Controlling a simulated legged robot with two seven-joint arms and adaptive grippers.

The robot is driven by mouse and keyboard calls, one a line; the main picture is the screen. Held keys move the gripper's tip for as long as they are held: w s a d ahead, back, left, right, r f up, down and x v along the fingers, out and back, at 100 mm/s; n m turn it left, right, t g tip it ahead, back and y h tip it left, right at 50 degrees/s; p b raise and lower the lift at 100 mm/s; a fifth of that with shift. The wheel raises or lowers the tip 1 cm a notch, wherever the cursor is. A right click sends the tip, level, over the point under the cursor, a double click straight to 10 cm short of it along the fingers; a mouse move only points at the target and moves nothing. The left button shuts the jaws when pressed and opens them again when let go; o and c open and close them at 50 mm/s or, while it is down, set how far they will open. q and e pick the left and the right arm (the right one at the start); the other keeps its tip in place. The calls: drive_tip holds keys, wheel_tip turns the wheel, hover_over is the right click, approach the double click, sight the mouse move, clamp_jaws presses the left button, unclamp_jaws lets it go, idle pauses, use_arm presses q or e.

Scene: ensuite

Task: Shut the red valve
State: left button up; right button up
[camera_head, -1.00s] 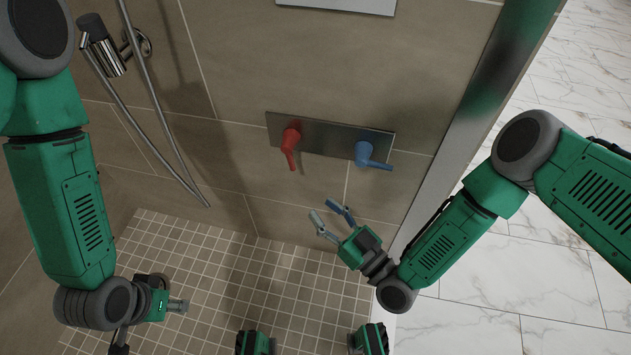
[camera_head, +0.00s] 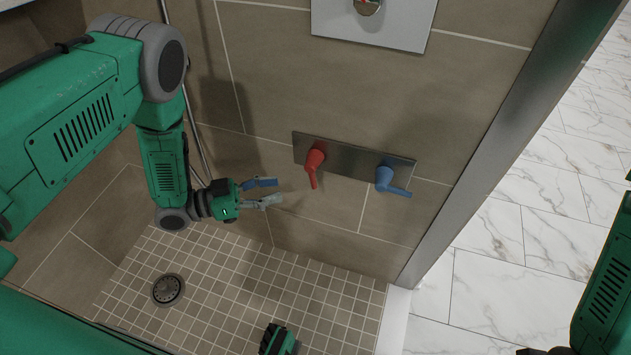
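The red valve (camera_head: 314,163) is a lever handle on the left part of a metal plate (camera_head: 345,158) on the tiled shower wall. Its lever points down, tilted slightly. My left gripper (camera_head: 270,192) is left of the red valve and a little lower in the picture, with its two fingers spread apart and empty, pointing right. It does not touch the valve. My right arm (camera_head: 606,290) shows only in part at the lower right edge, and its gripper is not clearly in view.
A blue valve (camera_head: 388,180) sits right of the red one, its lever pointing right. A larger metal plate (camera_head: 375,22) with a knob is above. A metal door frame (camera_head: 500,140) stands at right. The shower floor (camera_head: 240,285) has a round drain (camera_head: 168,290).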

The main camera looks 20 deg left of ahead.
sight(313, 181)
use_arm(q)
drive_tip(key=b+x, duration=0.2)
drive_tip(key=x, duration=0.7)
drive_tip(key=shift+w+d, duration=0.15)
clamp_jaws()
